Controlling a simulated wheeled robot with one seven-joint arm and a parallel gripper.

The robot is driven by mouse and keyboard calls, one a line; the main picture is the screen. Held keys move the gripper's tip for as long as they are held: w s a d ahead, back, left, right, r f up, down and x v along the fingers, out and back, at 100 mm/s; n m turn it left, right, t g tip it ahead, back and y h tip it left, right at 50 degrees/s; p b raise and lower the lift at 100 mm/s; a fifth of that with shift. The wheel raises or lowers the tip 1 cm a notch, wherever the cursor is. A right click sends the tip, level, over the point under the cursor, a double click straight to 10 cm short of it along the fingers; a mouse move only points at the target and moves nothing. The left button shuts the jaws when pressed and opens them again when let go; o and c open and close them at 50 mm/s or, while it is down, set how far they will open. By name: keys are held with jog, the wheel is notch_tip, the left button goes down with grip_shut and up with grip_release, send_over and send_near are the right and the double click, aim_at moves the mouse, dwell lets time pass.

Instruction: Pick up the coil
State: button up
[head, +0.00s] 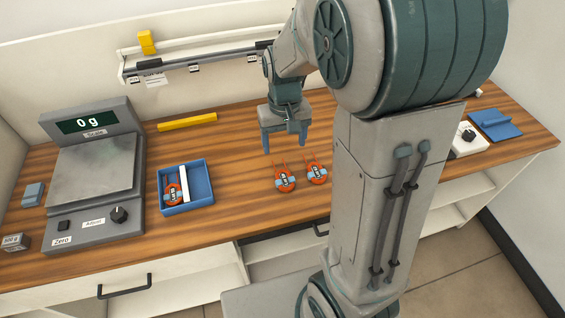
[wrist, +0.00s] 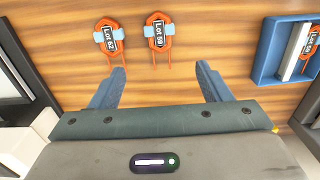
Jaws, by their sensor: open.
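Two orange coils with blue bands, dark labels and wire leads lie side by side on the wooden bench. One coil (head: 285,181), labelled Lot 59 in the wrist view (wrist: 157,31), is nearer the tray. The other coil (head: 317,173) reads Lot 62 in the wrist view (wrist: 108,37). A third coil (head: 173,194) lies in the blue tray (head: 206,168) and shows partly at the wrist view's right edge. My gripper (head: 285,146) is open and empty above the bench, behind the two coils. In the wrist view its fingers (wrist: 161,68) straddle the line of the Lot 59 coil, short of it.
A scale (head: 95,168) reading 0 g stands at the left, with a 500 g weight (head: 15,242) beside it. A yellow bar (head: 187,121) lies behind the tray (wrist: 262,50), which has a white divider. A rail (head: 200,60) runs along the back wall. The bench around the two coils is clear.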

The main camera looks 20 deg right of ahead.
jog(key=b, duration=0.1)
send_over(285, 178)
jog(key=f, duration=0.8)
jog(key=shift+w+a, duration=0.1)
jog(key=shift+w, duration=0.1)
jog(key=shift+s+f, duration=0.15)
jog(key=shift+f, duration=1.3)
jog(key=shift+s+f, duration=0.1)
jog(key=shift+f, duration=1.3)
jog(key=c, duration=1.1)
